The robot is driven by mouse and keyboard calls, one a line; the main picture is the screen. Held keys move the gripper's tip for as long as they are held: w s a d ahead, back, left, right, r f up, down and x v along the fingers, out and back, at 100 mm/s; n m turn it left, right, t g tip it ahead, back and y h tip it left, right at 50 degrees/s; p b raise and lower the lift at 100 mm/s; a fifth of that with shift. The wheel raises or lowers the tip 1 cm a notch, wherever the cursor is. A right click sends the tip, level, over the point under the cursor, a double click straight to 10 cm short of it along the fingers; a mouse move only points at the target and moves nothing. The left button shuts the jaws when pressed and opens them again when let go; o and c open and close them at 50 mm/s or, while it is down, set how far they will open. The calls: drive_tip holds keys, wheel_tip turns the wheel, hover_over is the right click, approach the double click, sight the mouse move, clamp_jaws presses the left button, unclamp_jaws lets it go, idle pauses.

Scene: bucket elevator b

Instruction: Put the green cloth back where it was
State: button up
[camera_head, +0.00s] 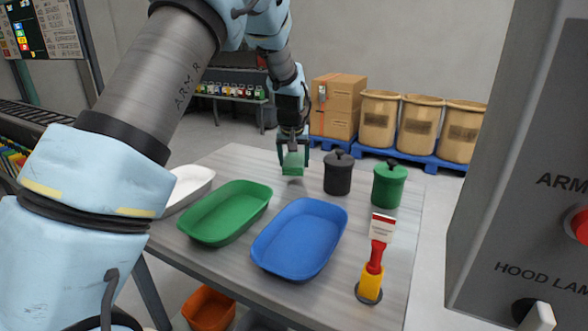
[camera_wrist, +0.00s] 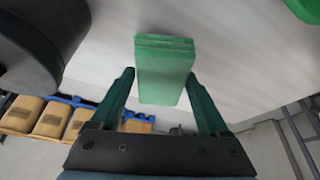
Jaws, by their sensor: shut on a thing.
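The green cloth (camera_head: 293,164) is a folded, layered block near the far edge of the grey table, left of the dark pot. My gripper (camera_head: 292,147) reaches down over it and is shut on it. In the wrist view the cloth (camera_wrist: 165,68) sits between the two fingers of my gripper (camera_wrist: 163,88) and sticks out past their tips. I cannot tell whether its underside touches the table.
On the table (camera_head: 232,160) stand a white tray (camera_head: 188,185), an empty green tray (camera_head: 226,212), an empty blue tray (camera_head: 300,238), a dark lidded pot (camera_head: 338,174), a green lidded pot (camera_head: 388,186) and an upright red-and-yellow brush (camera_head: 375,260). A grey control panel (camera_head: 520,150) rises at right.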

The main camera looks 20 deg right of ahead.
sight(294, 163)
drive_tip(key=shift+f+p, duration=0.35)
drive_tip(key=shift+f, duration=1.35)
drive_tip(key=shift+f, duration=0.15)
drive_tip(key=o, duration=1.2)
drive_tip(key=shift+c, duration=0.2)
